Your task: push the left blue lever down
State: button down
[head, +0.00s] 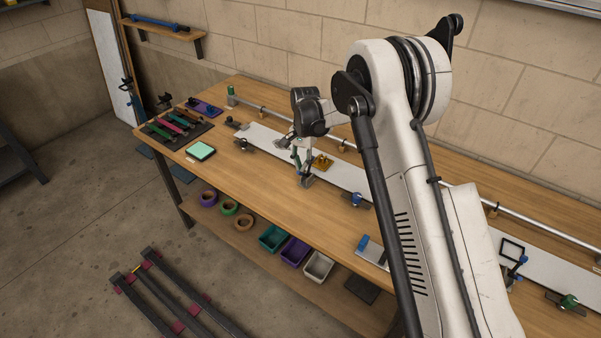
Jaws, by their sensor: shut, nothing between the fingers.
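A clamp with a small blue part (357,199) sits on the front edge of the white strip, right of my gripper; it is the leftmost blue lever-like part I can make out on the bench. Another blue handle (521,260) stands at the far right, beside a dark frame. My gripper (288,143) is shut and empty, over the middle of the bench. Just below it are an upright green handle (296,158) and a grey clamp base (308,181). Whether the gripper touches them is too small to tell. My arm hides part of the bench.
The wooden bench (262,177) carries a long metal tube (276,111) behind the white strip (345,176). Coloured tools (172,127) and a green-topped pad (200,150) lie left. The front wood is mostly clear.

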aim_at(301, 173)
notch_tip(301, 173, down, 5)
jog(key=b, duration=0.4)
jog(key=shift+r, duration=0.35)
jog(key=shift+w+d+r+b, duration=0.2)
jog(key=shift+w+d+b, duration=0.1)
jog(key=shift+w, duration=0.4)
jog(key=shift+w+d+r+b, duration=0.2)
jog(key=shift+w+d, duration=0.1)
jog(key=shift+w, duration=0.4)
jog(key=shift+r, duration=0.1)
jog(key=shift+r, duration=0.1)
notch_tip(301, 173, up, 12)
jog(key=w, duration=0.1)
jog(key=shift+d, duration=0.25)
